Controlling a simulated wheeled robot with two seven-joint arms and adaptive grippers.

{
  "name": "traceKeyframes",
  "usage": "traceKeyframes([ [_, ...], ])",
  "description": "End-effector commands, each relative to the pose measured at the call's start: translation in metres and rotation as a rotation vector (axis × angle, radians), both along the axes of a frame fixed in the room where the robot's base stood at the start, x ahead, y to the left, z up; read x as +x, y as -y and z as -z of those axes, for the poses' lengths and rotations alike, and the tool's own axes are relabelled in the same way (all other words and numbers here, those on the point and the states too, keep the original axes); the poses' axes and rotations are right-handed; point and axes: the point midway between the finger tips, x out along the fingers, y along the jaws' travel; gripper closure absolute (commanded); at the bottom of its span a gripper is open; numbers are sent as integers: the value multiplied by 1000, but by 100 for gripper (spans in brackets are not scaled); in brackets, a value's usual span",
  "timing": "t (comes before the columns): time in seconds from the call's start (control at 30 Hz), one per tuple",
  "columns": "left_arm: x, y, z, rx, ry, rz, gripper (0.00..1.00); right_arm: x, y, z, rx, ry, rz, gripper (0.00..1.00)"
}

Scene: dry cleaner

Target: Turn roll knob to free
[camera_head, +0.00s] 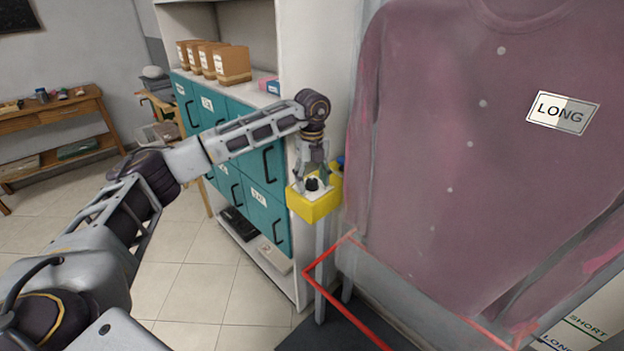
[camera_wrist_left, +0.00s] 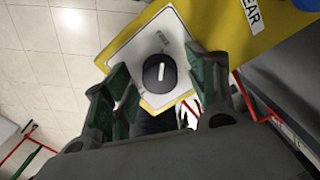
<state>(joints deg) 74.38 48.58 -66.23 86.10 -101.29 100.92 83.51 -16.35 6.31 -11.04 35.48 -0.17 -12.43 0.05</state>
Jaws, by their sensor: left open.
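The roll knob (camera_wrist_left: 158,73) is round and black with a white pointer line. It sits on a white plate (camera_wrist_left: 128,50) on top of a yellow box (camera_wrist_left: 272,25). The pointer stands nearly upright in the left wrist view, towards small print on the plate that I cannot read surely. In the head view the knob (camera_head: 312,184) and yellow box (camera_head: 316,209) show on a grey post. My left gripper (camera_wrist_left: 162,84) is open, its fingers on either side of the knob with gaps; it also shows above the box in the head view (camera_head: 312,172). My right gripper is out of view.
A mauve shirt (camera_head: 440,140) with a "LONG" sign (camera_head: 563,112) hangs close on the right. A red frame (camera_head: 350,300) runs below it. Teal lockers (camera_head: 262,165) and a white shelf stand behind my left arm. The tiled floor (camera_head: 190,295) at left is clear.

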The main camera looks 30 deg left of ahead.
Motion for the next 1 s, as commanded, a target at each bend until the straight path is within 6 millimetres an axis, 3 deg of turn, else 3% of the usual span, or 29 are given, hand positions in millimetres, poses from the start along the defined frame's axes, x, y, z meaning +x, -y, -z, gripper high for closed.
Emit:
traceKeyframes([
  [0.27,0,0,-3,1,-1,1,43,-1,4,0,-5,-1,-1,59],
  [0.43,0,1,-14,0,0,1,43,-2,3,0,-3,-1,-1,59],
  [1.0,1,0,-94,-1,2,1,43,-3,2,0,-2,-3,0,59],
])
